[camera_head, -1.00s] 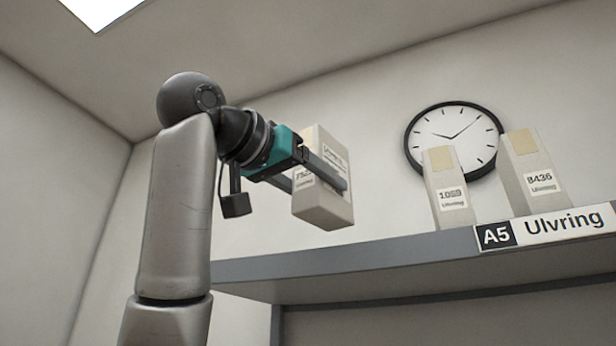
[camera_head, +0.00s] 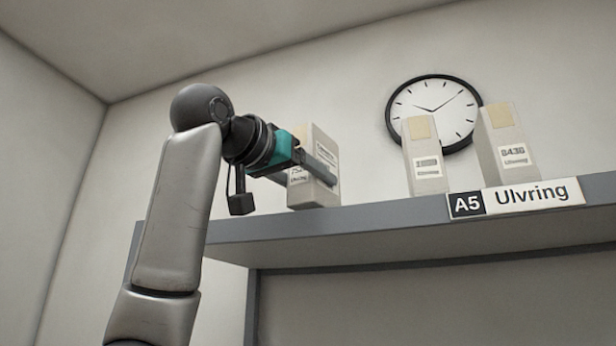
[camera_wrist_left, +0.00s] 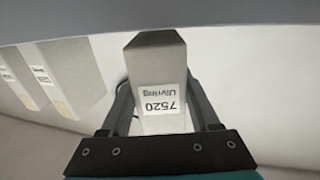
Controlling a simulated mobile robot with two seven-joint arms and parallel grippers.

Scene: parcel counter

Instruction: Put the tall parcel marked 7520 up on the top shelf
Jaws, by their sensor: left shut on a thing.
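The tall pale parcel marked 7520 (camera_head: 314,196) is upright between the fingers of my left gripper (camera_head: 318,172), which is shut on it. In the head view its bottom shows right at the front edge of the top shelf (camera_head: 400,217); I cannot tell whether it touches the shelf. In the left wrist view, which is upside down, the parcel (camera_wrist_left: 155,60) shows its 7520 Ulvring label between the two fingers (camera_wrist_left: 158,88). Its bottom end is close to the shelf board (camera_wrist_left: 60,22). My right gripper is out of view.
Two other tall parcels, one marked 8436 (camera_head: 512,165) and one with a blurred label (camera_head: 427,175), stand on the shelf to the right. A wall clock (camera_head: 455,105) hangs behind. Shelf between the held parcel and these is clear.

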